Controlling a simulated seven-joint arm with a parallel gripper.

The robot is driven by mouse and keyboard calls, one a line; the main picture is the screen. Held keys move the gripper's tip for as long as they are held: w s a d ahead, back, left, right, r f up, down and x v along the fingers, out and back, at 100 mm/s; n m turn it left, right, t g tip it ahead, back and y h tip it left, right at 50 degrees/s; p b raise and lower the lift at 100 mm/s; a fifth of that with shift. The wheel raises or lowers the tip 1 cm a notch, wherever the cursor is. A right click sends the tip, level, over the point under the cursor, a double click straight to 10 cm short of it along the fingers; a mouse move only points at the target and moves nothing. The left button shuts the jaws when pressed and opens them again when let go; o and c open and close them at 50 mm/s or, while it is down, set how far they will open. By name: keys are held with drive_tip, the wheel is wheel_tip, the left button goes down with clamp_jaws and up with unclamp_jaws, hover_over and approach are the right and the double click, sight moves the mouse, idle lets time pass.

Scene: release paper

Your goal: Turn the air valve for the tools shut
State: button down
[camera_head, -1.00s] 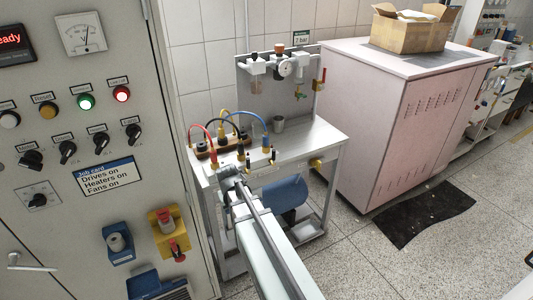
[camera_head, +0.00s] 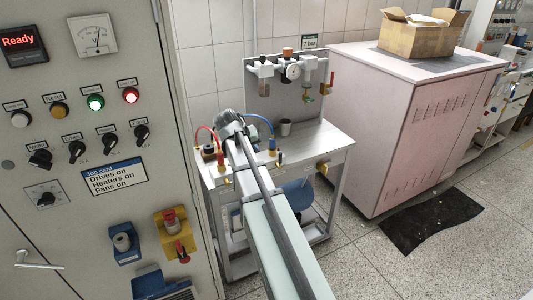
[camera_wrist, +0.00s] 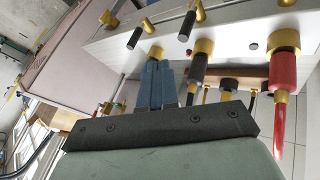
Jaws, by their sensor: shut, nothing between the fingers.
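A back panel (camera_head: 278,98) above the grey bench carries white air-line units and a round gauge (camera_head: 292,72). At its right edge is a small valve with an upright red handle (camera_head: 331,78); a smaller green fitting (camera_head: 309,98) hangs lower left of it. I cannot tell for sure which is the air valve for the tools. My gripper (camera_head: 227,124) is over the left part of the bench, left of and lower than these fittings, well apart from them. In the wrist view its fingers (camera_wrist: 162,72) look shut and empty, near a row of hose plugs; the valve does not clearly show there.
Red (camera_head: 220,160) and blue (camera_head: 272,143) hose plugs stand along the bench front, with a grey cup (camera_head: 285,127) behind. The control cabinet (camera_head: 100,215) is at left. A pink cabinet (camera_head: 390,130) closely flanks the bench's right. Open floor lies in front.

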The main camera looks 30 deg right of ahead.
drive_tip(key=shift+w+d+f, duration=0.3)
drive_tip(key=shift+d+f, duration=1)
drive_tip(key=shift+d, duration=0.2)
drive_tip(key=shift+w+d+f, duration=0.35)
drive_tip(key=shift+d+f, duration=0.9)
drive_tip(key=shift+d, duration=0.25)
drive_tip(key=shift+w+d+f, duration=0.3)
drive_tip(key=shift+d+f, duration=1)
drive_tip(key=shift+d, duration=0.2)
drive_tip(key=shift+d, duration=0.1)
drive_tip(key=shift+d+r+y, duration=0.1)
drive_tip(key=shift+d+y, duration=0.05)
drive_tip(key=shift+y, duration=0.25)
